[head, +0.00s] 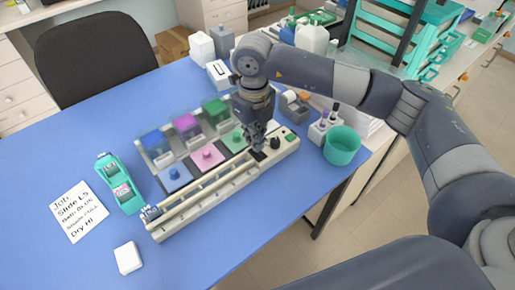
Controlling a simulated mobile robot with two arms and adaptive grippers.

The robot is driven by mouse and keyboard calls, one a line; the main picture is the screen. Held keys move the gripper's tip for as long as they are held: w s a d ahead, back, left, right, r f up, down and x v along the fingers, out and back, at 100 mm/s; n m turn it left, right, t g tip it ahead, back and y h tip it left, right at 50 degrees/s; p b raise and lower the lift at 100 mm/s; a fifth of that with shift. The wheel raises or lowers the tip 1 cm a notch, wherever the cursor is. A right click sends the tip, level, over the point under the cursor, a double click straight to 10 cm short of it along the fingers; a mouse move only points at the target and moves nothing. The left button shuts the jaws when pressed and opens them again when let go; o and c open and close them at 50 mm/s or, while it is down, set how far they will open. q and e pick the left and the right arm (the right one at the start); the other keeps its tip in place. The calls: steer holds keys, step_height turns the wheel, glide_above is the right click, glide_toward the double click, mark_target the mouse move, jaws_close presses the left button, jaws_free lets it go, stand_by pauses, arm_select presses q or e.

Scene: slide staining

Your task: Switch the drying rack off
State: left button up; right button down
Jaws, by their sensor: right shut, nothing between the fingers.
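The drying rack (205,197) is a long, cream-coloured unit lying diagonally on the blue table, in front of the staining jars. At its right end are a black knob (275,143) and a small green part (290,137). My right gripper (258,154) points down onto the rack's right part, just left of the knob. Its fingers are shut and hold nothing. They hide a dark patch on the rack there, and I cannot tell whether they touch it. The switch position is too small to read. My left gripper is not in view.
A teal cup (341,146) stands right. The front table is clear.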

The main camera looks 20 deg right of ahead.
steer(key=shift+r+p, duration=1.1)
steer(key=shift+r, duration=1.5)
steer(key=shift+f, duration=0.1)
